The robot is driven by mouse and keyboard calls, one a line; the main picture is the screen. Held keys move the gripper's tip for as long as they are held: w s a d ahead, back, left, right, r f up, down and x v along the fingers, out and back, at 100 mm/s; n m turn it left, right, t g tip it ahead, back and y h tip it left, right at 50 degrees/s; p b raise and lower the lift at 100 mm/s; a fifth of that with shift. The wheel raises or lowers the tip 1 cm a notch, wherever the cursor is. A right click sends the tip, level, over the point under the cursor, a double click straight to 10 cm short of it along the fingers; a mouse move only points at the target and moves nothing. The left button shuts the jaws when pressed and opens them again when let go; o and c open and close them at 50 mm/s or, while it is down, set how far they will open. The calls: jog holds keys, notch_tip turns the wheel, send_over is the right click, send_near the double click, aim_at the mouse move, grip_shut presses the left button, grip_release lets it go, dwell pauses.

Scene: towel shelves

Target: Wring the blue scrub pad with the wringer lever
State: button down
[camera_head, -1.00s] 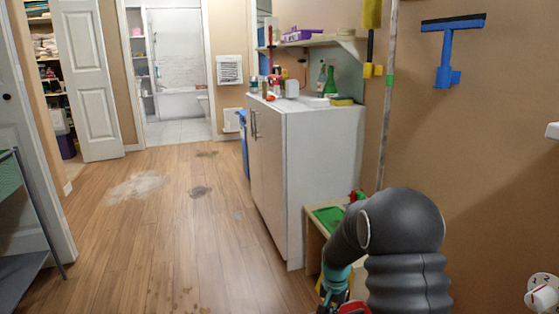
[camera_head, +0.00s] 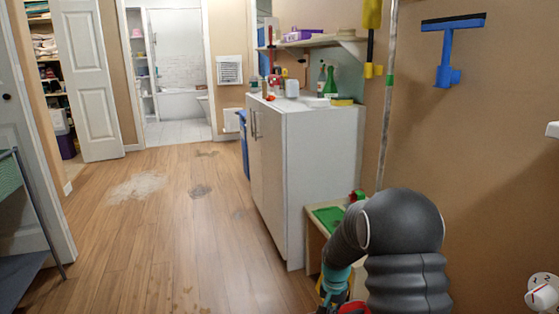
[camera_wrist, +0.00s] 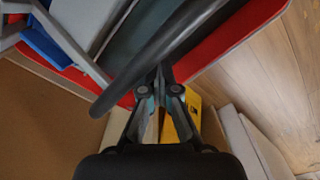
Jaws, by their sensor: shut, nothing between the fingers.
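In the wrist view my gripper (camera_wrist: 160,72) is shut and empty, with its fingertips at a dark round bar (camera_wrist: 165,50), which looks like the wringer lever. The bar slants across the picture and partly hides the tips; I cannot tell whether they touch it. Behind it are grey wringer parts (camera_wrist: 75,45) and a red bucket-like rim (camera_wrist: 225,45). A blue piece (camera_wrist: 45,45) shows at the upper left; I cannot tell whether it is the scrub pad.
A yellow object (camera_wrist: 182,120) lies beyond my gripper in the wrist view. In the head view, a white cabinet (camera_head: 325,180) and a low stand with a green top (camera_head: 328,216) are nearby. Wooden floor (camera_head: 130,250) is open at left. A blue squeegee (camera_head: 447,55) hangs on the wall.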

jog(key=shift+s+f+b, duration=0.15)
jog(key=shift+f+b, duration=0.9)
jog(key=shift+f, duration=0.8)
dwell(2.9)
jog(key=shift+r, duration=0.1)
dwell(0.8)
notch_tip(320, 180, up, 8)
jog(key=p, duration=0.5)
dwell(0.5)
